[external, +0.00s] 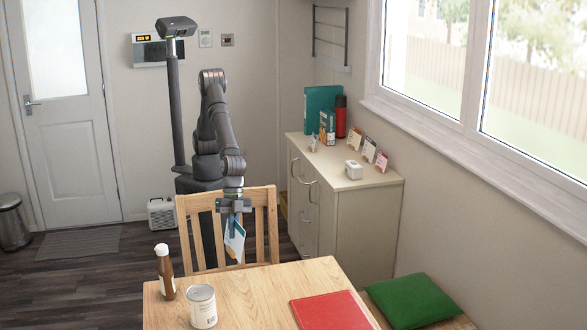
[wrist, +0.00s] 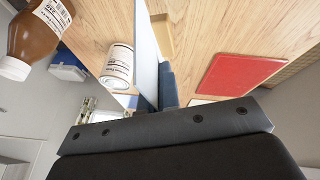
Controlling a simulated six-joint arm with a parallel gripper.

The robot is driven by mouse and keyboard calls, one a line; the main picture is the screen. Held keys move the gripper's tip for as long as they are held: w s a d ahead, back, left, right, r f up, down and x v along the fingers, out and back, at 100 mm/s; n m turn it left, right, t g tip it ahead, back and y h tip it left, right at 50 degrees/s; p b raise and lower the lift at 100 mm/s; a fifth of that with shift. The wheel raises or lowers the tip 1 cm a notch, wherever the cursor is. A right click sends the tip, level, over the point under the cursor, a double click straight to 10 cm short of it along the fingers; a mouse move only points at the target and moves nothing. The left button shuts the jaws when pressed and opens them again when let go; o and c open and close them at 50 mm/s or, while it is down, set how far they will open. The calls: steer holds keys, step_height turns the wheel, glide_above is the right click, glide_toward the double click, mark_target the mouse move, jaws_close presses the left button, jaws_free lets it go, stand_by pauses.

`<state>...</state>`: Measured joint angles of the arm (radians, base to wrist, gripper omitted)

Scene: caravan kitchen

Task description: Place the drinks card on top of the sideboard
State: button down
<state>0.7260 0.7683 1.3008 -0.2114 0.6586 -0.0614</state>
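My gripper (external: 234,208) is shut on the drinks card (external: 236,242), a white card with blue on it. The card hangs tilted below the fingers, above the chair back and the far edge of the table. In the wrist view the card (wrist: 147,50) shows nearly edge-on as a pale strip. The beige sideboard (external: 346,222) stands to the right of my gripper, against the window wall. Its top (external: 330,167) carries several items, with bare patches between them. My gripper is apart from the sideboard.
The sideboard top holds a teal folder (external: 320,104), a red flask (external: 340,116), several small cards (external: 369,150) and a white box (external: 353,170). A sauce bottle (external: 165,272), a can (external: 202,306) and a red mat (external: 332,311) are on the table. A wooden chair (external: 186,212) stands close by.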

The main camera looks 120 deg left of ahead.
steer(key=w+a, duration=0.4)
steer(key=a, duration=0.5)
steer(key=w+a, duration=0.4)
steer(key=a, duration=0.4)
steer(key=w+a, duration=0.5)
steer(key=a, duration=0.4)
steer(key=s+a+r, duration=0.1)
steer(key=s+a, duration=0.1)
steer(key=a, duration=1.7)
steer(key=s+a+r, duration=0.1)
steer(key=a, duration=1.8)
steer(key=s+a+r+m, duration=0.1)
steer(key=s+a+r, duration=0.1)
steer(key=s+a, duration=1.05)
steer(key=s+a+r+m, duration=0.1)
steer(key=s+a+r, duration=0.1)
steer(key=s+a, duration=1.05)
steer(key=shift+g, duration=0.4)
steer(key=shift+s+a+f, duration=0.5)
steer(key=shift+a+f, duration=1.4)
steer(key=shift+a, duration=0.25)
steer(key=shift+s+a+f, duration=0.5)
steer(key=shift+a+f, duration=1.35)
steer(key=shift+a, duration=0.3)
steer(key=shift+s+a+f, duration=0.5)
steer(key=shift+a+f, duration=1.4)
steer(key=shift+a, duration=0.25)
